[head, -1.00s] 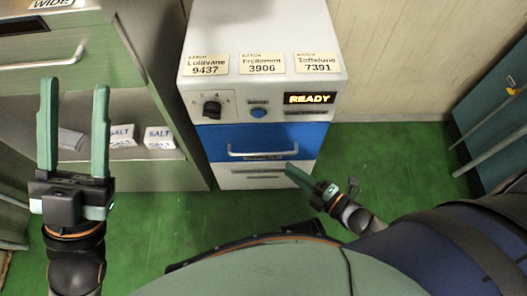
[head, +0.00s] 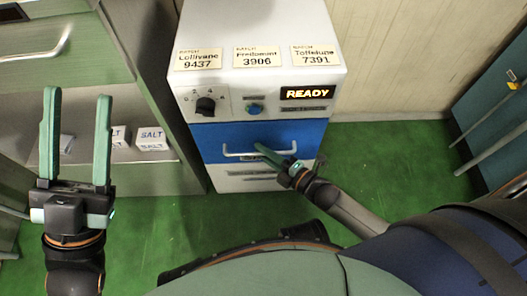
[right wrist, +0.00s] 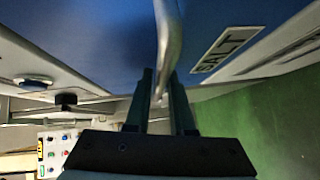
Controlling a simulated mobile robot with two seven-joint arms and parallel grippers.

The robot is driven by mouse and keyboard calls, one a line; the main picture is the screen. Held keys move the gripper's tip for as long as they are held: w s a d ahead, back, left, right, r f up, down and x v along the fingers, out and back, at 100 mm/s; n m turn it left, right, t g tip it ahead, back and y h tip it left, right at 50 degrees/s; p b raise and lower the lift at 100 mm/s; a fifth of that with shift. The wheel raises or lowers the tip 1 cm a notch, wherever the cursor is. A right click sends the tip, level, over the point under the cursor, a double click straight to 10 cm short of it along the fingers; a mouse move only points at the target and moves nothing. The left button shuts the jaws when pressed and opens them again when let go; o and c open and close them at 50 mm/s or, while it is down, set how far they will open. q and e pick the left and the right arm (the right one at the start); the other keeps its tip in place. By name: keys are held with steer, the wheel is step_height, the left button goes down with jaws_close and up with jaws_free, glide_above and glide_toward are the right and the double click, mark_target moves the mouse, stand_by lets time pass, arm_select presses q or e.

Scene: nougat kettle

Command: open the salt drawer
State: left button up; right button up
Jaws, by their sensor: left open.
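The salt drawer (head: 212,138) is the blue front in the white machine, and it looks flush and closed. Its pale bar handle (head: 234,154) crosses the front. My right gripper (head: 262,150) is at this handle, with its fingers partly overlapping in the head view. In the right wrist view the handle (right wrist: 172,30) runs down between the two fingers (right wrist: 161,85); whether they press on it cannot be told. A SALT label (right wrist: 228,48) is on the blue front beside the handle. My left gripper (head: 77,105) is open and empty at the left, away from the drawer.
The machine top (head: 265,20) carries batch cards; a black knob (head: 205,106), blue button (head: 254,109) and READY display (head: 307,93) sit above the drawer. White salt boxes (head: 151,139) stand on a shelf at left. Green floor (head: 385,155) is clear at right.

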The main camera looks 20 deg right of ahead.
jaws_close()
stand_by(1.2)
